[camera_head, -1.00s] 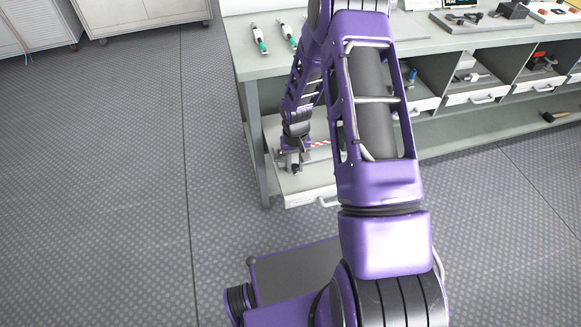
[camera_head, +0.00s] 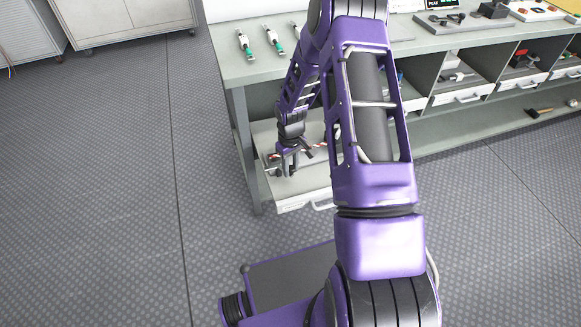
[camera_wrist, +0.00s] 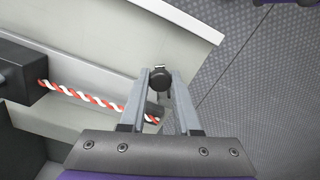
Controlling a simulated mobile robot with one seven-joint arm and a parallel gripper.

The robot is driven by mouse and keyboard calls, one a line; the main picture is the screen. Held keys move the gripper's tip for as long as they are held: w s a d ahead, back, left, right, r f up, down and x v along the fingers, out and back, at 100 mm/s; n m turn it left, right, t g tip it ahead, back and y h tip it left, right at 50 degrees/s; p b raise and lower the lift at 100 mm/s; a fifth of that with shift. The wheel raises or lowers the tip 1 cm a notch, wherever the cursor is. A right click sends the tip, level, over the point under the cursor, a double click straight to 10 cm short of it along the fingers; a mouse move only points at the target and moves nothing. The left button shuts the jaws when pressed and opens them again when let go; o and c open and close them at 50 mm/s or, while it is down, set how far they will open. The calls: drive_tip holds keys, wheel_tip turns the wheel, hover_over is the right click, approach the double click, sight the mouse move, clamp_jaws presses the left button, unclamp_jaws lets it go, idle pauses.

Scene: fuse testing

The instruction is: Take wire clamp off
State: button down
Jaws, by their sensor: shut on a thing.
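My gripper (camera_wrist: 164,88) is shut on a small dark piece with a rounded end, which looks like the wire clamp (camera_wrist: 161,80). In the head view my gripper (camera_head: 286,168) is low over the pulled-out tray at the bench's left end. A red-and-white striped wire (camera_wrist: 85,95) runs from a black block (camera_wrist: 18,72) toward my left finger and passes behind it. A dark end piece there is partly hidden by the fingers. I cannot tell whether the clamp still touches the wire.
The light tray (camera_head: 302,197) sits under the grey workbench (camera_head: 232,68), close to its left leg. Several green-and-white tools (camera_head: 272,40) lie on the top. Open bins (camera_head: 470,72) and a hammer (camera_head: 538,112) are to the right. The floor (camera_head: 110,180) at left is clear.

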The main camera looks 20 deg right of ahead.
drive_tip(key=c, duration=0.6)
unclamp_jaws()
wheel_tip(320, 180, up, 18)
drive_tip(key=p, duration=0.2)
drive_tip(key=shift+f+p, duration=0.25)
drive_tip(key=shift+p, duration=0.15)
